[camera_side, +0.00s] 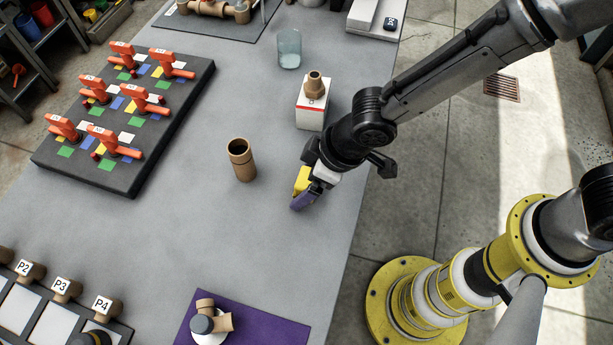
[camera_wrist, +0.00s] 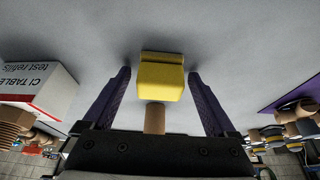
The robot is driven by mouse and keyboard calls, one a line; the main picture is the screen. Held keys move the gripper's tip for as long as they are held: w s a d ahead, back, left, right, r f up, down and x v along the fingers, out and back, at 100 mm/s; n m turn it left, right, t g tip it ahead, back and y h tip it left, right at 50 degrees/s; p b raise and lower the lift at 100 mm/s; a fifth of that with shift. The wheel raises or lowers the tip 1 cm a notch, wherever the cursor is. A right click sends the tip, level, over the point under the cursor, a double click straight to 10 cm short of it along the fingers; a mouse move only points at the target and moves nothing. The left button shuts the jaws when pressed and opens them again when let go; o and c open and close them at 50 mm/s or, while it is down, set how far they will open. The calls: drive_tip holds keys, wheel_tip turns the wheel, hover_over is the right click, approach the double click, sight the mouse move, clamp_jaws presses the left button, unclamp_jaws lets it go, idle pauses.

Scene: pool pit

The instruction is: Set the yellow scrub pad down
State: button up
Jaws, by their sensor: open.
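The yellow scrub pad (camera_wrist: 161,80) is a small yellow block, seen between the two purple fingers of my gripper (camera_wrist: 160,92) in the wrist view. The fingers are apart, with a visible gap on each side of the pad. In the side view the pad (camera_side: 301,180) shows partly, beside the purple fingers of my gripper (camera_side: 305,199), low over the grey table. The pad appears to be at the table surface, but its underside is hidden. A tan cylinder shows just below the pad in the wrist view; I cannot tell whether it joins the pad.
A brown pipe (camera_side: 242,161) stands left of my gripper. A white box (camera_side: 312,112) with a brown fitting on top stands behind it, near a clear cup (camera_side: 289,50). A purple mat (camera_side: 265,326) with fittings lies in front. The grey table (camera_side: 200,235) is bare between these.

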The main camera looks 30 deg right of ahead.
drive_tip(key=v, duration=1.2)
drive_tip(key=w+d+r+m, duration=0.2)
drive_tip(key=d+r, duration=0.2)
drive_tip(key=d, duration=0.3)
drive_tip(key=s+d+r+m+t+h, duration=0.15)
drive_tip(key=d+r, duration=0.35)
drive_tip(key=d, duration=0.7)
drive_tip(key=s+d+m+h, duration=0.1)
drive_tip(key=s+d+m, duration=0.4)
drive_tip(key=s+d, duration=0.6)
drive_tip(key=shift+s+d+r+t+h, duration=0.15)
drive_tip(key=shift+d+r+t+h, duration=0.2)
drive_tip(key=shift+t, duration=0.1)
drive_tip(key=shift+m, duration=0.25)
